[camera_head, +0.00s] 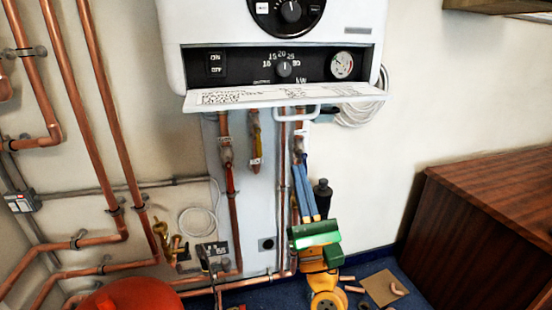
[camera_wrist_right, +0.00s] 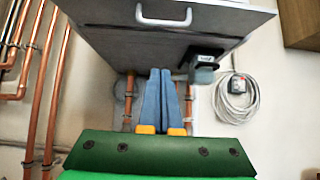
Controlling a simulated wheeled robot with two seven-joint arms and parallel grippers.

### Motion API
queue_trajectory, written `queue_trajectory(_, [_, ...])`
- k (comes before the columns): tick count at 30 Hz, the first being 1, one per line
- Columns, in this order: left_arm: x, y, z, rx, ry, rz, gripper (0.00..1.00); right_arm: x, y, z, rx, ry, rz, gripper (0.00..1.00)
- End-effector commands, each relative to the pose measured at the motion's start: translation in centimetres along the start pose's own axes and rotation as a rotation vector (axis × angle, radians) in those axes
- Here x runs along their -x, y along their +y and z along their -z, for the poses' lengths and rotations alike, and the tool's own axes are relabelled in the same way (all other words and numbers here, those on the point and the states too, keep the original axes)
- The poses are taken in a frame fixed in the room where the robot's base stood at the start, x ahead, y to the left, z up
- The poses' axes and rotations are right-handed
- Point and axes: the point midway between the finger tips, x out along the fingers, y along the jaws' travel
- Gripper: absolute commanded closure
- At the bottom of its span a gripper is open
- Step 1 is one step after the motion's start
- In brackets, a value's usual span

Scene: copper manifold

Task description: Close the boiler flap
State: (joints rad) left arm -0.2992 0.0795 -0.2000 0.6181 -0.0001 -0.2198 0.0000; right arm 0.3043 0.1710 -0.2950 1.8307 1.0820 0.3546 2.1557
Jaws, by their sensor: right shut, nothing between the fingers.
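The boiler flap (camera_head: 285,96) is a white panel hanging open below the boiler's black control panel (camera_head: 240,66), sticking outward with printed text on its upper face. Its white handle (camera_head: 297,113) shows beneath its front edge. In the right wrist view the flap's grey underside (camera_wrist_right: 150,45) is overhead, with the handle (camera_wrist_right: 164,21) near its front edge. My right gripper (camera_head: 299,163) has blue fingers pointing up, below the flap and handle. Its fingers (camera_wrist_right: 160,72) are shut together and empty, apart from the handle. My left gripper is not in view.
Copper pipes (camera_head: 232,220) run below the boiler (camera_head: 190,25) and along the left wall. A coiled white cable (camera_head: 360,110) hangs right of the flap. A wooden cabinet (camera_head: 490,215) stands at right. A red rounded object (camera_head: 130,296) is at the bottom left.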

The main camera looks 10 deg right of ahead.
Motion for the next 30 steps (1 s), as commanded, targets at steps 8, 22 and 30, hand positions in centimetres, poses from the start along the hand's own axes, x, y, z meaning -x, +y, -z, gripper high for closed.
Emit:
queue_trajectory(8, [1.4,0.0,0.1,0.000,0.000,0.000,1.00,-5.1,0.1,-0.1,0.000,-0.003,-0.001,1.00])
queue_trajectory(22, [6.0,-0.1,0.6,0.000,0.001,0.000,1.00,-8.6,0.1,-3.3,0.000,0.002,-0.002,1.00])
queue_trajectory(30, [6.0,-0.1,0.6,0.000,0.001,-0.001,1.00,-8.1,0.1,-3.5,0.002,0.001,-0.003,1.00])
